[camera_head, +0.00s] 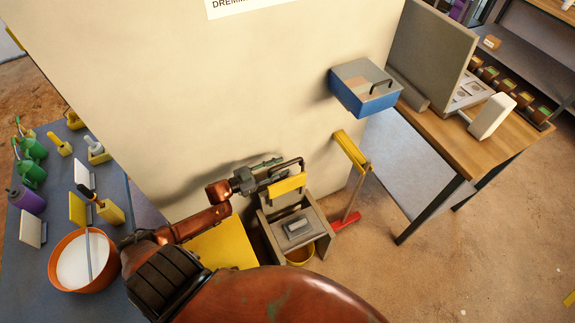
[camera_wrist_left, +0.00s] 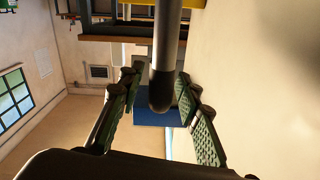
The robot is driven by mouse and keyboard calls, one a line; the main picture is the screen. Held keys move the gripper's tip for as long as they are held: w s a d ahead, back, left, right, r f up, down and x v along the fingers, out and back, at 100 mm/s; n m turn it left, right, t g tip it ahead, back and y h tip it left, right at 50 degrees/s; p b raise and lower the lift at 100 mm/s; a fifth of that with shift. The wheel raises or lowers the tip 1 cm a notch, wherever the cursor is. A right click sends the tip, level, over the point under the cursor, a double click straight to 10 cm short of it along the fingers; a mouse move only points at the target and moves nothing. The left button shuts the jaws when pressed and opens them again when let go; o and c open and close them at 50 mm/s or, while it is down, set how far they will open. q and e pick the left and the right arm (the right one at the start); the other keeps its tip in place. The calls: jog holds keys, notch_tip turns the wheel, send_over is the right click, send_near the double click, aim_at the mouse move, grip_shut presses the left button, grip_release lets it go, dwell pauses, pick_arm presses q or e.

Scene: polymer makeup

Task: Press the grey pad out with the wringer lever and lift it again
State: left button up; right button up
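The wringer (camera_head: 320,243) stands on the floor against the cream panel, as a grey open frame. The grey pad (camera_head: 297,226) lies on its grey plate. A yellow bar (camera_head: 287,185) sits above and behind the pad, with the dark wringer lever (camera_head: 292,163) rising from it. My left gripper (camera_head: 267,163) is at the lever's upper end. In the left wrist view, a dark rounded bar (camera_wrist_left: 166,50), seemingly the lever, reaches between the green-padded fingers (camera_wrist_left: 160,92); gaps show on both sides. My right gripper is out of view.
A yellow bucket (camera_head: 300,254) is under the wringer. A red-footed yellow tool (camera_head: 352,153) leans to its right. A blue box (camera_head: 365,88) hangs on the panel. A table with an orange bowl (camera_head: 83,285) is at left, a wooden workbench (camera_head: 440,135) at right.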

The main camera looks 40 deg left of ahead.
aim_at(298, 160)
pick_arm(q)
jog(key=shift+b+x, duration=0.4)
jog(key=shift+x, duration=1.4)
jog(key=shift+c, duration=0.7)
grip_shut()
jog(key=shift+f, duration=0.1)
